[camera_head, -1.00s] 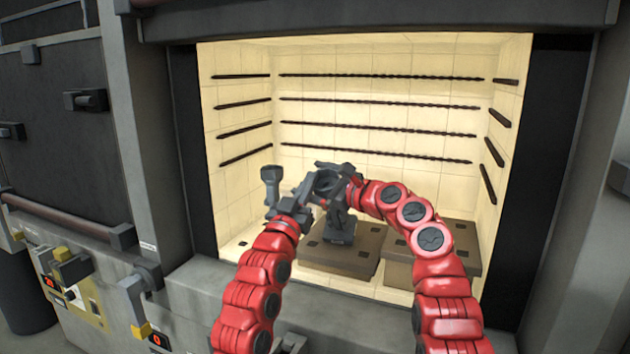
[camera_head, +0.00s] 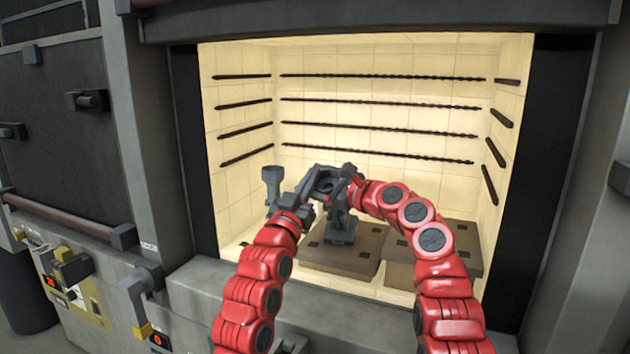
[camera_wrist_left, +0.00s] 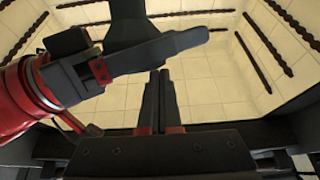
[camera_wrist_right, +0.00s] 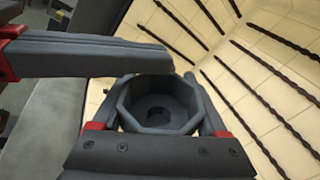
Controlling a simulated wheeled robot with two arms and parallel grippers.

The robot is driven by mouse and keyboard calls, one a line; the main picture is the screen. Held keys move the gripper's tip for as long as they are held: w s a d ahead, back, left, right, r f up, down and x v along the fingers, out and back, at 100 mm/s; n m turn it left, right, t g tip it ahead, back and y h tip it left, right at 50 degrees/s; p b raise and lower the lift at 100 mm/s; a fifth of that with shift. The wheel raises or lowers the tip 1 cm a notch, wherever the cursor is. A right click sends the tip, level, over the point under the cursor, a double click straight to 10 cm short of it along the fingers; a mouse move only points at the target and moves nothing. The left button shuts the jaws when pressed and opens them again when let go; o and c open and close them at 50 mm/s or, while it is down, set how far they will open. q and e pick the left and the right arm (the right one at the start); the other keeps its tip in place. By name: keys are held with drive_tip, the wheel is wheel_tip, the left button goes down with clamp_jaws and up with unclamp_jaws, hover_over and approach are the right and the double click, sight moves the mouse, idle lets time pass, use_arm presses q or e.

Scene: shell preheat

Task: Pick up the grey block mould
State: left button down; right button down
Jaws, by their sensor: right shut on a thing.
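In the left wrist view my left gripper's fingers (camera_wrist_left: 160,90) lie together with almost no gap. I cannot tell whether they touch the mould.
Two brown slabs, one at the middle (camera_head: 340,262) and one at the right (camera_head: 462,240), lie on the chamber floor. Dark twisted rods (camera_head: 380,103) line the pale tiled walls. The chamber's upper space is free. A lever (camera_head: 140,298) and a control panel (camera_head: 80,290) stand outside at left.

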use_arm(q)
drive_tip(key=shift+s, duration=0.15)
drive_tip(key=v, duration=1.2)
